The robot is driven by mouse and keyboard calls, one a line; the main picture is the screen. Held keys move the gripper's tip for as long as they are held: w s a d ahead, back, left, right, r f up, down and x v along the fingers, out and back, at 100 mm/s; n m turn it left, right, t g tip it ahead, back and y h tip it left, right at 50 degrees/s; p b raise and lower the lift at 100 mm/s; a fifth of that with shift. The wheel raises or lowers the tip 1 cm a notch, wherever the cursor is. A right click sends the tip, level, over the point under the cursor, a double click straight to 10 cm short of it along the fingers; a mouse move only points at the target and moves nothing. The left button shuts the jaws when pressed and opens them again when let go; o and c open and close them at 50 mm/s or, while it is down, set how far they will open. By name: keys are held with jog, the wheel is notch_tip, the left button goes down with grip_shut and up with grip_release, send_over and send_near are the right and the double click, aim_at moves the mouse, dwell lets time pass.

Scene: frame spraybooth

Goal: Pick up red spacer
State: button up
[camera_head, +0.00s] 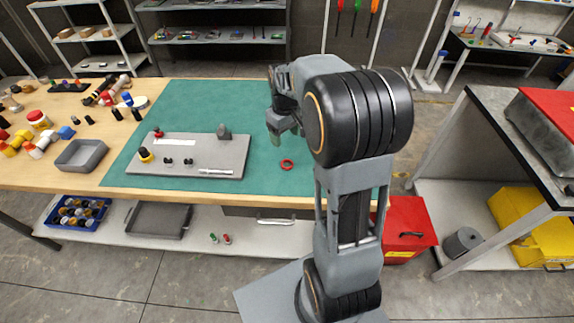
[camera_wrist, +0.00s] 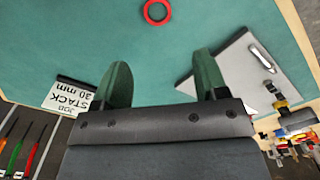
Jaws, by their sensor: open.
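The red spacer (camera_head: 287,164) is a small flat ring lying on the green mat (camera_head: 262,190), to the right of a grey plate, in the head view. In the wrist view the red spacer (camera_wrist: 157,12) shows at the top edge, beyond the fingertips and cut slightly by the frame. My gripper (camera_head: 285,135) is above the mat, up and left of the ring in the head view. Its two green fingers (camera_wrist: 161,75) stand wide apart with nothing between them. It does not touch the ring.
A grey plate (camera_head: 212,148) holding small parts lies left of the ring. A grey tray (camera_head: 82,154) and many loose coloured parts lie on the wooden table's left. A sign reading "JOB STACK 30 mm" (camera_wrist: 68,97) stands near the mat's edge. The mat around the ring is clear.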

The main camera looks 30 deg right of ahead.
send_over(287, 166)
notch_tip(287, 166, down, 7)
jog(key=shift+w+a+r, duration=0.15)
jog(key=shift+r, duration=0.05)
jog(key=shift+d+f+p, duration=0.2)
jog(key=shift+f+p, duration=0.25)
jog(key=shift+f, duration=2.2)
jog(key=shift+c, duration=0.3)
jog(key=c, duration=0.9)
